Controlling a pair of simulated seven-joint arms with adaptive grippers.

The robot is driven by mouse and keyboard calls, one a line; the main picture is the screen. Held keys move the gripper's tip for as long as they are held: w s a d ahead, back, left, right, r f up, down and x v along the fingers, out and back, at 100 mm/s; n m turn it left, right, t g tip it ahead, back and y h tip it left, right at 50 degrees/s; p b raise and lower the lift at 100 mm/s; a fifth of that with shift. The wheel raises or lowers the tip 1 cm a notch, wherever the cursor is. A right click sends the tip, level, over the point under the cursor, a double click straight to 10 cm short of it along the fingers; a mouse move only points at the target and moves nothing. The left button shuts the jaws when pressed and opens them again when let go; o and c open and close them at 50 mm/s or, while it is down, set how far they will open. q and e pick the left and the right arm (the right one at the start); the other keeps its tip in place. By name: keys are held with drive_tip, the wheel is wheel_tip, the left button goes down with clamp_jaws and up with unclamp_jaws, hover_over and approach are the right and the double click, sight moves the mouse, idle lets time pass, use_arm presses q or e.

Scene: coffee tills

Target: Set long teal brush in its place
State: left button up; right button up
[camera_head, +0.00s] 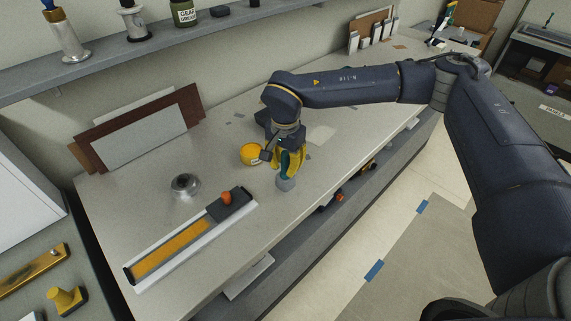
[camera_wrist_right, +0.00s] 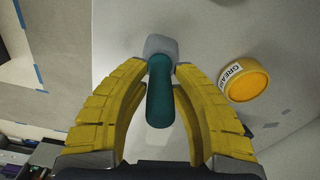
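The teal brush has a teal handle (camera_head: 285,163) and a pale grey head (camera_head: 285,184). In the head view it is upright under my right gripper (camera_head: 290,170). In the right wrist view the handle (camera_wrist_right: 160,95) points toward the camera, between two yellow fingers whose tips (camera_wrist_right: 160,66) meet its sides near the grey head (camera_wrist_right: 161,45). The right gripper looks shut on it. Whether the head touches the table is unclear. My left gripper is not in view.
A yellow grease tin (camera_head: 251,154), also in the wrist view (camera_wrist_right: 246,80), stands close beside the right gripper. A silver round object (camera_head: 185,185) and a long tray (camera_head: 152,265) with a dark block (camera_head: 231,205) lie left. Boards (camera_head: 137,139) lean at the wall. The table's front edge is near.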

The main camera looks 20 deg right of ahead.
drive_tip(key=shift+o, duration=1.3)
drive_tip(key=shift+r, duration=0.15)
wheel_tip(320, 180, up, 12)
drive_tip(key=shift+s+a+f, duration=0.1)
drive_tip(key=shift+s, duration=0.05)
drive_tip(key=shift+f, duration=0.1)
